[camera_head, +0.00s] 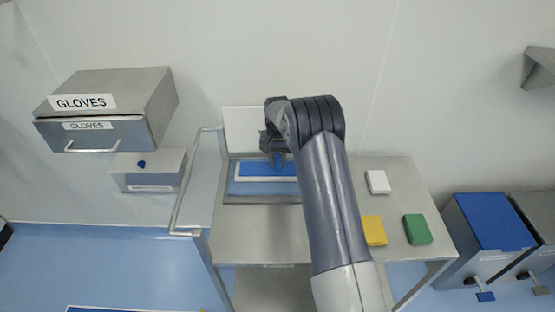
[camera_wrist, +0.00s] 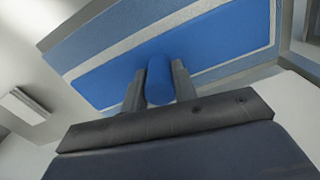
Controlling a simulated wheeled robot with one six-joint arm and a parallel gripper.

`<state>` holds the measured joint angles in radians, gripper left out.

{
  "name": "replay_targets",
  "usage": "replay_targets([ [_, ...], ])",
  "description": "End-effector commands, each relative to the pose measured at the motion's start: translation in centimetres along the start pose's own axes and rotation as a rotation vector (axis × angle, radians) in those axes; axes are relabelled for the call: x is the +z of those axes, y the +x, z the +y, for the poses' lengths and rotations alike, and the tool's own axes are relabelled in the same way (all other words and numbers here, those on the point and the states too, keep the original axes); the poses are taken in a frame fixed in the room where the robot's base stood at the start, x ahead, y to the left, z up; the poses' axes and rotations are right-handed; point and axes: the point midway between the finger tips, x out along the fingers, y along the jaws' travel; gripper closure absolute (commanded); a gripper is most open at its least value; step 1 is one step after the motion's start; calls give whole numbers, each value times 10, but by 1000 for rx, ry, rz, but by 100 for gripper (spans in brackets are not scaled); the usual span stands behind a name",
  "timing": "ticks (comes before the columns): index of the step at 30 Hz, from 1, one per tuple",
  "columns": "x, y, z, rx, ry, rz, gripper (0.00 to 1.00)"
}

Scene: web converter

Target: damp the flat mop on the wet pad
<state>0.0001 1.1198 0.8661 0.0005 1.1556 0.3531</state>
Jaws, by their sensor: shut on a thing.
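The flat mop (camera_head: 252,169) is a blue rectangular plate with a white border. It lies over the wet pad (camera_head: 250,188), a lighter blue sheet in a shallow metal tray (camera_head: 255,200) on the cart's left side. My gripper (camera_head: 277,159) is above the mop, shut on its upright blue handle. In the wrist view my gripper (camera_wrist: 161,80) has a finger on each side of the round blue handle (camera_wrist: 159,84), and the mop plate (camera_wrist: 215,40) spreads beneath. My arm hides the right end of the mop and tray. I cannot tell whether mop and pad touch.
The steel cart top (camera_head: 260,235) is clear in front of the tray. White (camera_head: 377,182), yellow (camera_head: 374,230) and green (camera_head: 417,229) blocks lie on its right. A glove box (camera_head: 110,105) hangs at left. Bins with a blue lid (camera_head: 495,220) stand at right.

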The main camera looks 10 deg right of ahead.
Motion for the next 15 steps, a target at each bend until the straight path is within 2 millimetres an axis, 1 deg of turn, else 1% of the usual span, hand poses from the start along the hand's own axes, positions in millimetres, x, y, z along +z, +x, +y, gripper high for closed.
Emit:
replay_targets([
  [15, 0, 4, 0, 0, 0, 1, 92],
])
